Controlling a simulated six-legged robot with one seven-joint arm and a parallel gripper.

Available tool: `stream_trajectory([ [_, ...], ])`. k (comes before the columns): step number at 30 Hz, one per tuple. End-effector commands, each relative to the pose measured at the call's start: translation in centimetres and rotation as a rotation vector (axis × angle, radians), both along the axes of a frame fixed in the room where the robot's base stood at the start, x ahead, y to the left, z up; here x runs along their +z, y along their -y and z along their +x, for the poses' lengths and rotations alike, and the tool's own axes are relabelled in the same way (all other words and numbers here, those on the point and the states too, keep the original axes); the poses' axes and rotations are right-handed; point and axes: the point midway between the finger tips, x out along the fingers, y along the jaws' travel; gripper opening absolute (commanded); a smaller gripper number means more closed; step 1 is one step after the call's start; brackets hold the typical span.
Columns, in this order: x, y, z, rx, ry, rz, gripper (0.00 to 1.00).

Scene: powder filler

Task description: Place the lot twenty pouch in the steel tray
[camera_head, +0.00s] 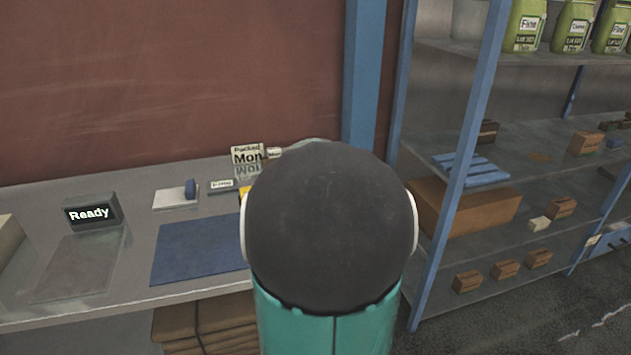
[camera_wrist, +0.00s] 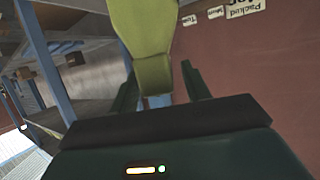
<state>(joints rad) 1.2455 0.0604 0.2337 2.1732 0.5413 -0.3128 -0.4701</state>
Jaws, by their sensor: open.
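In the head view my own arm's dark rounded link hides my gripper. In the wrist view, which is upside down, my gripper (camera_wrist: 158,88) is open, with one dark green finger on each side. A yellow-green pouch (camera_wrist: 145,28) shows in the gap between the fingers, its narrow end toward me. I cannot tell whether the fingers touch it, and no label shows on it. More green pouches with white labels stand on the top shelf: one on the left (camera_head: 518,30) and others at right (camera_head: 566,30). Their lot print is too small to read. I cannot make out a steel tray.
A bench (camera_head: 130,190) holds a "Ready" display (camera_head: 92,212), a grey plate (camera_head: 80,268), a blue mat (camera_head: 200,252) and a "Packed Mon" sign (camera_head: 247,156). A blue rack post (camera_head: 462,150) stands right of my arm.

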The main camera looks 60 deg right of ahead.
Motion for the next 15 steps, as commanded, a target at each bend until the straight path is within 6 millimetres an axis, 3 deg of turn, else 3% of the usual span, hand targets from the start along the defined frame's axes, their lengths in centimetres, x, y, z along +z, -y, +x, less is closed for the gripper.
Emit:
stream_trajectory([
  [15,3.3,-7.2,-3.1,-0.002,0.003,-0.002,0.47],
])
